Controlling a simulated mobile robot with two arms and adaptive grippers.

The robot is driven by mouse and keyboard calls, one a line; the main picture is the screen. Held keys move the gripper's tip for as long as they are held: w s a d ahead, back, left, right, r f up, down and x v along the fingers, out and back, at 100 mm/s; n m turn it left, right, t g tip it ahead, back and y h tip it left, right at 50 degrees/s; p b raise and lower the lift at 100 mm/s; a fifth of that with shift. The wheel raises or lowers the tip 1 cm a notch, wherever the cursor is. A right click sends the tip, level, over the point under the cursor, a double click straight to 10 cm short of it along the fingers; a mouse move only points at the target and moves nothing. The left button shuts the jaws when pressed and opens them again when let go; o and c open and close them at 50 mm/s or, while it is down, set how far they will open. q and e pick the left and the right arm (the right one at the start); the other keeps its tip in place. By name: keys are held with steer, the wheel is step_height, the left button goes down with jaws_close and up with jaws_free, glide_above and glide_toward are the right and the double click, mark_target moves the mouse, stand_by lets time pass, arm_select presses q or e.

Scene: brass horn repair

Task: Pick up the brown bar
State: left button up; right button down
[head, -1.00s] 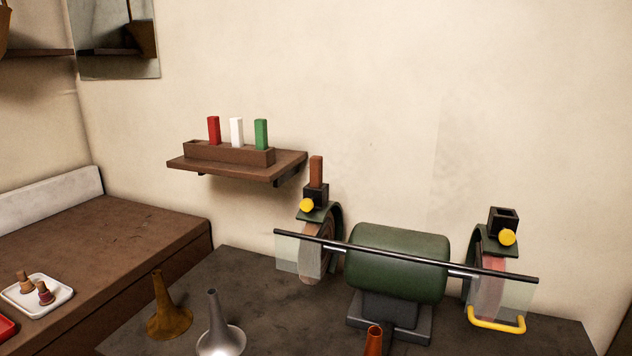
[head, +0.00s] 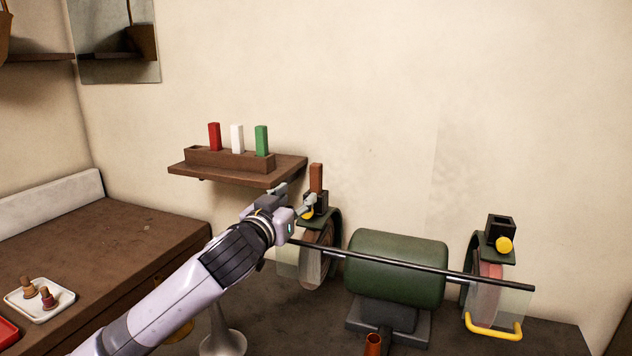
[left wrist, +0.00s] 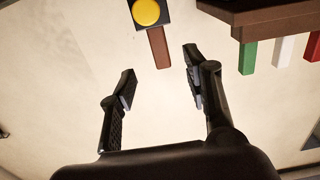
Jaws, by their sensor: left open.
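The brown bar (head: 316,178) stands upright in a black holder (head: 321,203) on top of the left wheel guard of the grinder. My left gripper (head: 296,196) is just left of the bar and holder in the head view and hides part of the holder and its yellow knob. In the left wrist view the picture is upside down: the bar (left wrist: 158,48) sticks out of the holder beside the yellow knob (left wrist: 147,11). The left gripper's fingers (left wrist: 157,80) are spread apart, with the bar ahead of the gap and apart from both. My right gripper is not in view.
A wall shelf (head: 290,170) with a wooden rack of red (head: 214,136), white (head: 237,138) and green (head: 261,140) bars is close left of the gripper. The green grinder (head: 395,265) has a black rail (head: 420,263) in front. A second holder (head: 499,229), seemingly empty, is at right.

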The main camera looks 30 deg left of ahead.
mark_target(314, 183)
arm_select(q)
steer(key=w+p, duration=0.1)
steer(key=w, duration=0.2)
steer(key=w+p, duration=0.1)
steer(key=w, duration=0.2)
steer(key=shift+w+a, duration=0.2)
steer(key=shift+w, duration=0.2)
steer(key=w+p, duration=0.2)
steer(key=w, duration=0.1)
steer(key=shift+w+a+f+p, duration=0.1)
steer(key=shift+w+f+p, duration=0.05)
steer(key=shift+w+p, duration=0.25)
steer(key=shift+w+f, duration=0.2)
steer(key=shift+w, duration=0.5)
steer(key=shift+s, duration=0.1)
jaws_close()
